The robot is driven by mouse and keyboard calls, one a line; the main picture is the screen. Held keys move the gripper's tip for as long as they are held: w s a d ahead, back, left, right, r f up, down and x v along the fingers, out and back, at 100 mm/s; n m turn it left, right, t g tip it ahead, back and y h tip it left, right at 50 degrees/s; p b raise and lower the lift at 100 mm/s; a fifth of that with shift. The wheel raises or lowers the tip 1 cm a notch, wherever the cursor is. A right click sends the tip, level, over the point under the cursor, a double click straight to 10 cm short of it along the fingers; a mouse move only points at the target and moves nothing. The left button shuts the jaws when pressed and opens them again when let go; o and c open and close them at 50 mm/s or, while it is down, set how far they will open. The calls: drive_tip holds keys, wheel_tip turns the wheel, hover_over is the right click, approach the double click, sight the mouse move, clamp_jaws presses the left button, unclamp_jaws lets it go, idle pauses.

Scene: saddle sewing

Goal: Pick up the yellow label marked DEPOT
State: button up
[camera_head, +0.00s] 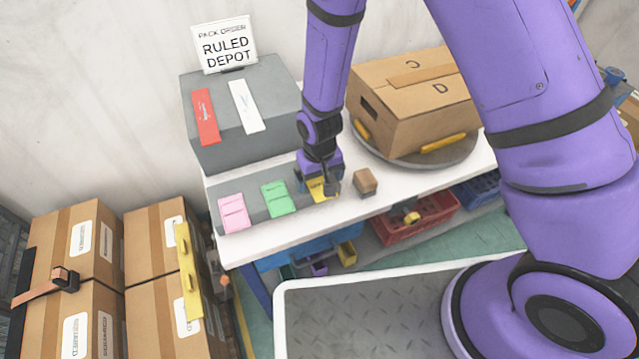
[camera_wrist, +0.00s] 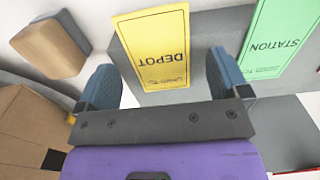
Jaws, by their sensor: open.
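The yellow label (camera_wrist: 153,42) marked DEPOT lies on a grey block in the wrist view, its lettering upside down there. My gripper (camera_wrist: 160,75) is open, with one blue-padded finger on each side of the label's near part. I cannot tell whether the fingers touch the label or the block. In the head view my gripper (camera_head: 331,188) is above the label (camera_head: 321,189) and hides part of it.
The green STATION label (camera_wrist: 281,38) lies beside the yellow one. A pink label (camera_head: 233,213) is farther left. A small brown block (camera_head: 365,181) stands right of my gripper. A cardboard box (camera_head: 412,105) sits on a round plate behind. A grey stand (camera_head: 240,118) bears red and white strips and a sign (camera_head: 225,46).

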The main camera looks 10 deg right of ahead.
drive_tip(key=shift+f, duration=0.3)
drive_tip(key=c, duration=1)
drive_tip(key=shift+r, duration=0.1)
